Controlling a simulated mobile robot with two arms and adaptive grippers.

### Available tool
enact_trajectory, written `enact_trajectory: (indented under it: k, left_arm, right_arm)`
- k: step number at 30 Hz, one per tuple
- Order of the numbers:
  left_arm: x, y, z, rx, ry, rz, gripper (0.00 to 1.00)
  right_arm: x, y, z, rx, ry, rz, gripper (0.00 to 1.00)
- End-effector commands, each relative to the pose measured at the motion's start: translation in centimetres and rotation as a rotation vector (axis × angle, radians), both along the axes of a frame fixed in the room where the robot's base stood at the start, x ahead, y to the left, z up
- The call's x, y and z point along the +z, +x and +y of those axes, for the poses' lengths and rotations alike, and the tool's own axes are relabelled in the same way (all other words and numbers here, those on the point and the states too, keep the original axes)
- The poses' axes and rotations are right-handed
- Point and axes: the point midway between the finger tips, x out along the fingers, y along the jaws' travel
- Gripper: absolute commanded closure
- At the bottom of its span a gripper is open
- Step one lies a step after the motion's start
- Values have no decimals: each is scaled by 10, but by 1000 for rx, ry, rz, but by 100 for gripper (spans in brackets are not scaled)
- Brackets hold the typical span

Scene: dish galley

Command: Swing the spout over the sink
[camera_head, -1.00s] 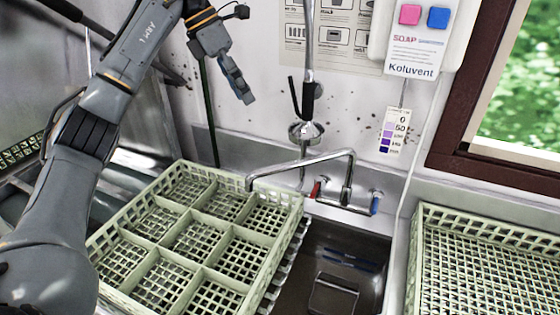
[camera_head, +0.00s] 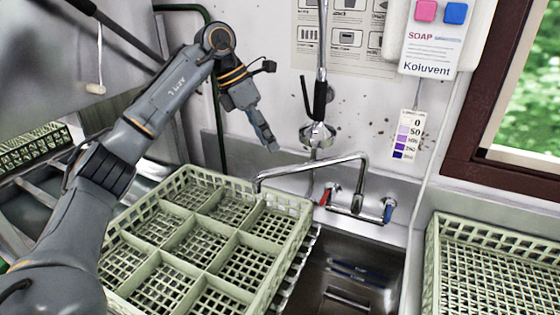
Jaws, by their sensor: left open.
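The chrome spout (camera_head: 312,166) runs left from the faucet body at the sink's back wall. Its down-turned tip (camera_head: 258,184) hangs over the right back edge of the pale green dish rack (camera_head: 305,215), not over the basin. The sink (camera_head: 350,268) is a dark steel basin to the right of that rack. My left gripper (camera_head: 268,138) is open and empty. It points down in the air, above and behind the spout's tip, and appears apart from it. My right gripper is not in view.
A sprayer (camera_head: 318,132) with a black handle hangs above the spout. Red (camera_head: 329,193) and blue (camera_head: 388,210) tap handles flank the faucet. A second green rack (camera_head: 432,265) stands at the right. A soap dispenser (camera_head: 430,38) is on the wall.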

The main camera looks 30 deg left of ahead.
Motion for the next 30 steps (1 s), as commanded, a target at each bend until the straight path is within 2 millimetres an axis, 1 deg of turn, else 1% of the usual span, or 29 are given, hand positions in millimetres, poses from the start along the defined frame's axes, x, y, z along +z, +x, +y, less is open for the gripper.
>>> enact_trajectory:
  k: [1, 3, 9, 12, 15, 23, 24, 29, 30]
  left_arm:
    - [-10, 1, -4, -1, 2, 5, 57]
    - [-22, 4, -10, -1, 1, 4, 57]
    - [-52, 9, -22, 1, 0, 3, 57]
    - [-60, 11, -26, 1, 1, 2, 57]
    - [-65, 12, -28, 1, -1, 0, 57]
    - [-67, 12, -29, 1, 0, -1, 57]
    - [-67, 12, -29, 1, 0, -1, 59]
    - [-67, 12, -29, 1, 0, -1, 92]
    - [-67, 12, -29, 1, 0, -1, 100]
  right_arm:
    - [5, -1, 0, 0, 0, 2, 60]
    - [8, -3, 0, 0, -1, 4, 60]
    - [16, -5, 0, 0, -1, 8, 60]
    - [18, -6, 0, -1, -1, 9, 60]
    - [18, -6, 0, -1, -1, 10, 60]
    - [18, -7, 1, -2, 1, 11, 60]
    - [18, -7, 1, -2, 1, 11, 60]
    - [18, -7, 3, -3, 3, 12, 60]
    - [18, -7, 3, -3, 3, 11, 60]
